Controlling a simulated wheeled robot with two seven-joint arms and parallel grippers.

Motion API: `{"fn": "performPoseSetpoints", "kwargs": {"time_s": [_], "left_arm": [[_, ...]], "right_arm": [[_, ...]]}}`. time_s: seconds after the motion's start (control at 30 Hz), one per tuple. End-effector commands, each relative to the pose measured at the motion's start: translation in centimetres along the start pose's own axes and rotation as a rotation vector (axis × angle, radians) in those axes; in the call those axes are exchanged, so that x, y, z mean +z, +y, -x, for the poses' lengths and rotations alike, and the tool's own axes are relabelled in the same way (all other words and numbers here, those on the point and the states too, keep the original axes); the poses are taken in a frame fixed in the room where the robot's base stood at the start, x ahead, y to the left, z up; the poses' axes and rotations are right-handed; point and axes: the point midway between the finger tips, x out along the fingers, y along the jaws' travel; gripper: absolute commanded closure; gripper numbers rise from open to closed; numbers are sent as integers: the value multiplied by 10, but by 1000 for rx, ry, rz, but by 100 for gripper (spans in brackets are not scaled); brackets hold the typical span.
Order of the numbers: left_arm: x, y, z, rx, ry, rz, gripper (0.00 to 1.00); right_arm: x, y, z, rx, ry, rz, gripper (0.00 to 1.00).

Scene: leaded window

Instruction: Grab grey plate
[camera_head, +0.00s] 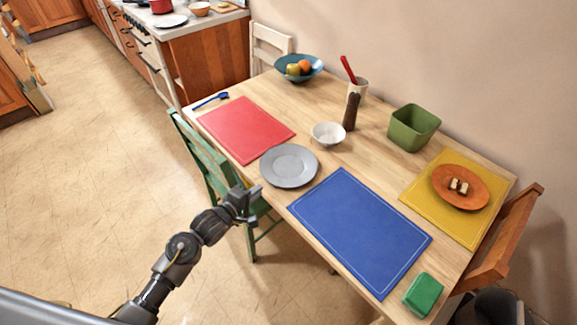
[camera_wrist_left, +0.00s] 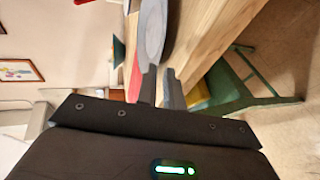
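The grey plate (camera_head: 289,166) lies flat on the wooden table near its left edge, between the red and blue mats. My left gripper (camera_head: 256,205) is just off that table edge, to the lower left of the plate and apart from it in the head view. In the left wrist view the two fingers (camera_wrist_left: 161,88) have a narrow gap between them, with nothing seen held. My right gripper is not in view.
A red mat (camera_head: 246,129), a blue mat (camera_head: 361,232) and a white bowl (camera_head: 328,134) are around the plate. A green chair (camera_head: 205,158) stands against the table's left side, close to my left arm. A green block (camera_head: 423,295) lies at the near corner.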

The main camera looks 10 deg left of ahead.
Motion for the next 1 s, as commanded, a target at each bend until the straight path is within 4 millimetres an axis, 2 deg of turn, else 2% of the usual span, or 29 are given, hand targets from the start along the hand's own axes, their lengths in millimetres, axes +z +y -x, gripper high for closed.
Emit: {"fn": "performPoseSetpoints", "kwargs": {"time_s": [0.1,0.37,0.6,0.7,0.97,1.0], "left_arm": [[0,0,-13,0,0,-1,91],[1,1,-22,0,-1,-1,91],[5,2,-56,0,0,-2,91],[5,1,-65,-2,0,-2,91],[5,1,-68,-1,1,-2,91],[5,1,-68,0,1,-2,94]], "right_arm": [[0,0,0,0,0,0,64],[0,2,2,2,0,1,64],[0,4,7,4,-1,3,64],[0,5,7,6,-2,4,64],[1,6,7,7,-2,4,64],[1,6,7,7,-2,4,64]]}}
